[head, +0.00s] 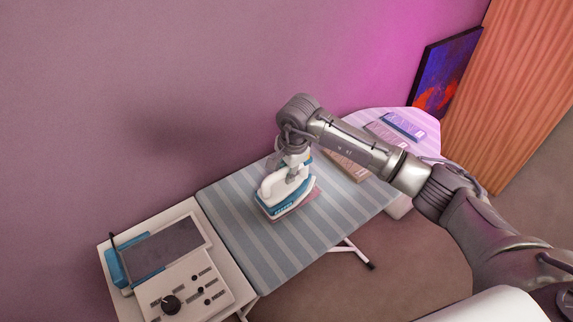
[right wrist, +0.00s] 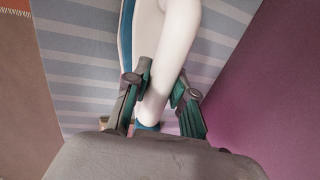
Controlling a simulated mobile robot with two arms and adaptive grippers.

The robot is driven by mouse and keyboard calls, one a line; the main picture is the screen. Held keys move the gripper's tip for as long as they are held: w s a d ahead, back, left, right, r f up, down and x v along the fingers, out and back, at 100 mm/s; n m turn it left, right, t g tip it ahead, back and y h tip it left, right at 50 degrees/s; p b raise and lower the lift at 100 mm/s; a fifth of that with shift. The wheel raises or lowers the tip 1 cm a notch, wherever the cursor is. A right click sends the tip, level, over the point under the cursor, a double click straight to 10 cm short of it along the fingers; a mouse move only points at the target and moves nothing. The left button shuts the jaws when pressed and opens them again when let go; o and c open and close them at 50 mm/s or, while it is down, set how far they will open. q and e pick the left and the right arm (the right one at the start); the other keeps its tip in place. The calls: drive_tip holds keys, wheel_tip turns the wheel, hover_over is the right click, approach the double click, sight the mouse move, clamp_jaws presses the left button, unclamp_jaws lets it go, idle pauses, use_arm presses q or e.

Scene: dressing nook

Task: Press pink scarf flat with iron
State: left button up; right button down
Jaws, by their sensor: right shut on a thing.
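The white and blue iron (head: 285,197) stands sole down on the striped ironing board (head: 245,240). A pink edge, which looks like the pink scarf (head: 316,192), shows beside and under the iron; the rest is hidden beneath it. My right gripper (head: 293,172) comes down from above and is shut on the iron's handle. In the right wrist view the fingers (right wrist: 160,92) sit on both sides of the white handle (right wrist: 177,40). The scarf cannot be made out there. My left gripper is not in view.
Folded cloths lie farther along the board: a brown one (head: 348,166), a pinkish one (head: 384,134) and a blue-violet one (head: 404,126). A white station with a dark plate (head: 165,250) and knob stands at the left end. The purple wall (head: 130,110) runs close behind.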

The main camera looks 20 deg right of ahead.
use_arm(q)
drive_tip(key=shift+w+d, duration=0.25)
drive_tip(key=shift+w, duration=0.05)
use_arm(e)
drive_tip(key=shift+a+r, duration=0.1)
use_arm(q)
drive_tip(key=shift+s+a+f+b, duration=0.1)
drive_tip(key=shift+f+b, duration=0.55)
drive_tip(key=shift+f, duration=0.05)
use_arm(e)
drive_tip(key=shift+f, duration=0.65)
drive_tip(key=shift+s+f, duration=0.15)
drive_tip(key=shift+f, duration=0.1)
idle(2.5)
drive_tip(key=shift+r, duration=0.1)
drive_tip(key=shift+w+r+p, duration=0.2)
drive_tip(key=shift+r+p, duration=0.3)
drive_tip(key=shift+r, duration=0.55)
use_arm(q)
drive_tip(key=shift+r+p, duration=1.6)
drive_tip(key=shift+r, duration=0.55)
use_arm(e)
drive_tip(key=shift+r, duration=4.05)
